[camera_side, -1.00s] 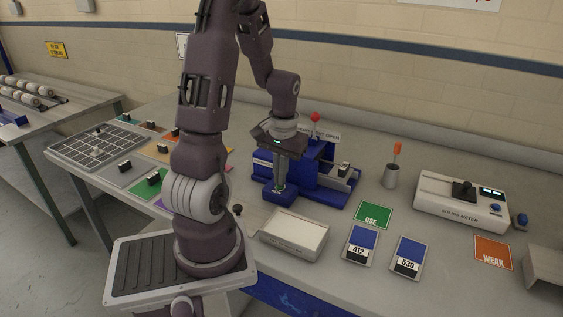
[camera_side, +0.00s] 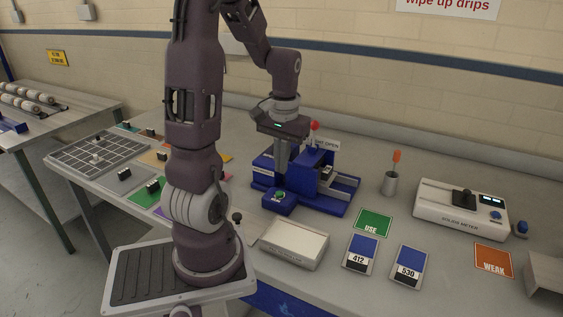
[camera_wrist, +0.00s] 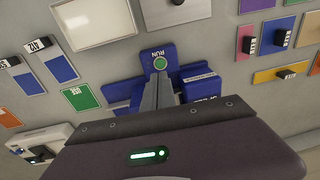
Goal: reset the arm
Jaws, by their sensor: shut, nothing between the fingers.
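My gripper (camera_side: 282,170) is shut and empty, pointing down at the front of the blue machine (camera_side: 340,207). Its fingertips are above the green RUN button (camera_side: 280,195) and look clear of it in the side view. In the wrist view, the shut fingers (camera_wrist: 159,78) reach toward the green button (camera_wrist: 160,63) and overlap the blue block around it. A red-knobbed lever (camera_side: 314,126) stands behind the gripper, partly hidden by it.
A white box (camera_side: 295,243) stands in front of the machine. A cup with an orange-handled tool (camera_side: 390,182), a color meter (camera_side: 440,210), the green USE card (camera_side: 373,222), the 412 card (camera_side: 361,252) and 530 card (camera_side: 407,264) lie to the right. Colored tiles and a grid rack (camera_side: 97,153) are left.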

